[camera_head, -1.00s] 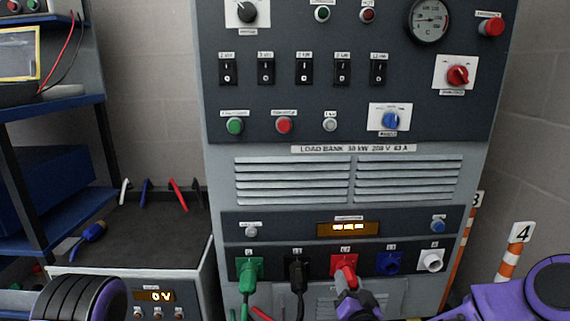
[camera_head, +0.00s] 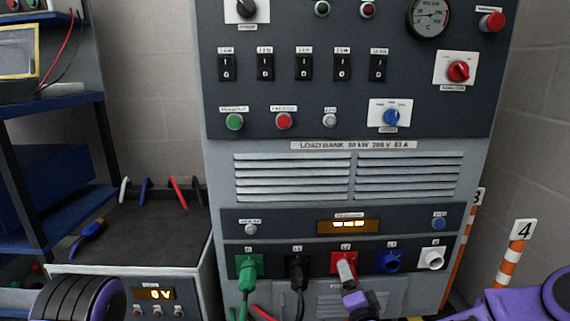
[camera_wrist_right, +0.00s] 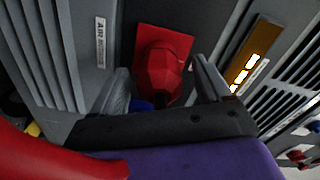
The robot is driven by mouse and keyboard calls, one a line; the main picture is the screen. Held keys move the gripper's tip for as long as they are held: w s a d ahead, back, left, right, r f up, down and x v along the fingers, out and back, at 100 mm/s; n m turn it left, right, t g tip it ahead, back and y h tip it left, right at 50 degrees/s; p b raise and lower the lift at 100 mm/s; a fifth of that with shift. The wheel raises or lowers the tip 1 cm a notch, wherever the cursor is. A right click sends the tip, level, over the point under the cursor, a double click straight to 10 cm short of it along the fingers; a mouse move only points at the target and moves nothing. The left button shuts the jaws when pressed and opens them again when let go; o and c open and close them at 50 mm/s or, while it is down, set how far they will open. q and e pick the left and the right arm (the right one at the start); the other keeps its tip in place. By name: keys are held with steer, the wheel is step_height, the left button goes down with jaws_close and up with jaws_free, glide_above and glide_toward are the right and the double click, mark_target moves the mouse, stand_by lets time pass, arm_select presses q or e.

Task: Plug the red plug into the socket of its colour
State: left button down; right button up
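The red socket (camera_head: 335,258) is the middle one in the row on the load bank's lower panel. In the right wrist view a faceted red body, which looks like the red plug (camera_wrist_right: 160,72), stands against the red socket plate (camera_wrist_right: 178,42). It appears to be in the socket; its front end is hidden. My right gripper (camera_head: 346,268) is in front of it, and in the wrist view its two fingers (camera_wrist_right: 162,85) stand on either side with narrow gaps. In the head view a finger covers part of the plug. My left gripper is out of view; only the left arm shows.
A green plug (camera_head: 248,268) and a black plug (camera_head: 297,270) with hanging cables sit to the left. The blue socket (camera_head: 389,262) and white socket (camera_head: 432,259) to the right look empty. A large red shape (camera_wrist_right: 50,150), perhaps cable, fills the wrist view's lower left.

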steer(key=shift+w+r, duration=0.3)
steer(key=shift+r, duration=0.3)
steer(key=shift+s+a+f, duration=0.15)
steer(key=shift+s+f, duration=0.05)
steer(key=shift+s, duration=0.3)
steer(key=s, duration=0.2)
steer(key=shift+s+d+f+p, duration=0.15)
steer(key=shift+s+d+p, duration=0.1)
steer(key=shift+s+p, duration=0.1)
steer(key=shift+s, duration=0.55)
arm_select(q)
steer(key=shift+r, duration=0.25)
arm_select(e)
steer(key=shift+s+f, duration=0.1)
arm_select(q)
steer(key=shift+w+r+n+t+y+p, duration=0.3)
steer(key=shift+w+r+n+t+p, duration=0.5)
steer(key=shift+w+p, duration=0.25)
arm_select(e)
steer(key=s, duration=1)
steer(key=shift+s+d, duration=0.2)
steer(key=shift+s, duration=0.1)
